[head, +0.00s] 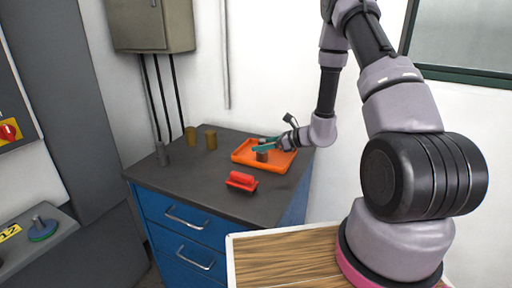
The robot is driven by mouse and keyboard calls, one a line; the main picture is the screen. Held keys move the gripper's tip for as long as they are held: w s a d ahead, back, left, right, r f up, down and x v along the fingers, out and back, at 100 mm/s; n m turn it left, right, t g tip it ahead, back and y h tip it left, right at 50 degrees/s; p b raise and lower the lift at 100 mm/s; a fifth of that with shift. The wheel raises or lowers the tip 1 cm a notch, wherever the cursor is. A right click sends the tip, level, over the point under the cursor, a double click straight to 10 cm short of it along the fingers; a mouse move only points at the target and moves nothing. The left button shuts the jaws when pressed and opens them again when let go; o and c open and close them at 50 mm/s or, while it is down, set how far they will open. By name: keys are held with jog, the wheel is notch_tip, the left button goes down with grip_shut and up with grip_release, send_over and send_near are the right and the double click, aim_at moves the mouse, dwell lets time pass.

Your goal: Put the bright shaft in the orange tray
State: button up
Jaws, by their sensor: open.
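The orange tray (285,163) lies at the back right of the dark bench top. A short grey cylinder (262,156) stands in it, below and close to the teal fingers; it may be the bright shaft, but it is too small to be sure. My gripper (258,147) is open over the tray, reaching in from the right. The fingers partly cover the cylinder's top, and I cannot tell whether they touch it.
A red block-like part (242,181) lies in front of the tray. The bench's front left is clear. A green disc with a stem (43,229) sits on another surface at left.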

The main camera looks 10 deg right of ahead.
jog(key=v, duration=0.9)
jog(key=s+a+r+n+g, duration=0.3)
jog(key=s+r+n, duration=0.2)
jog(key=r, duration=0.4)
jog(key=s+a+r+n+g, duration=0.2)
jog(key=s+r+n, duration=0.35)
jog(key=r, duration=0.25)
jog(key=s+d+r+n+t+h, duration=0.2)
jog(key=s+d+r+n+h, duration=0.2)
jog(key=s+r+n, duration=0.1)
jog(key=s+d+r+n+t+h, duration=0.2)
jog(key=s+r+n+h, duration=0.3)
jog(key=s+r, duration=0.3)
jog(key=shift+s+d+r+t, duration=0.15)
jog(key=shift+d+r+t, duration=0.15)
jog(key=shift+d+r, duration=0.65)
